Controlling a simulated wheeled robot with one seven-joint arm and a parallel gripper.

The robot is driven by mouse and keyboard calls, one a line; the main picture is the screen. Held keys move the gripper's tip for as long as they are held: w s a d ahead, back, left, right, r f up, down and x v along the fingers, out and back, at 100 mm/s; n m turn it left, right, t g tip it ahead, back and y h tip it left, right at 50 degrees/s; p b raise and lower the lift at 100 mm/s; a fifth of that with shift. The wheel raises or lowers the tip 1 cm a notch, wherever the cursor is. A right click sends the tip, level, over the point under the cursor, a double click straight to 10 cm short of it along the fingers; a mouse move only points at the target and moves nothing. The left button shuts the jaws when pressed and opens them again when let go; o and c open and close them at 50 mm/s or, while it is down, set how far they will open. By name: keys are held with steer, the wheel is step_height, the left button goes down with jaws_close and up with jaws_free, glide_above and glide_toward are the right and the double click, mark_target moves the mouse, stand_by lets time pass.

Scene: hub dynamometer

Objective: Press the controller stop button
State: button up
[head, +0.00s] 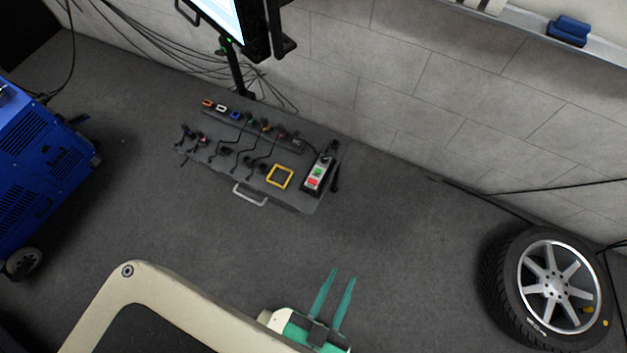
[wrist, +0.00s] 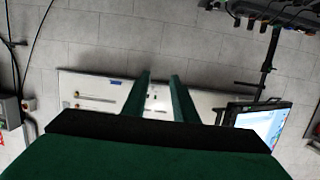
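The controller (head: 318,175) is a small black box at the right end of a dark shelf panel. Its light face carries a green button (head: 318,171) and a red button (head: 313,183), the red one nearer the panel's front edge. My gripper (head: 342,272) is at the bottom centre of the head view, well in front of the panel and apart from it. Its two green fingers are parallel with a gap between them, and nothing is held. In the wrist view the fingers (wrist: 160,78) also stand apart. I cannot make out the controller in the wrist view.
The panel (head: 300,200) also holds a yellow frame (head: 280,177), several cabled connectors and a front handle (head: 250,196). A monitor (head: 225,15) stands behind it. A blue machine (head: 40,165) is at left, a wheel (head: 550,285) at right. Floor before the panel is clear.

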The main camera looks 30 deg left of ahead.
jaws_close()
stand_by(1.5)
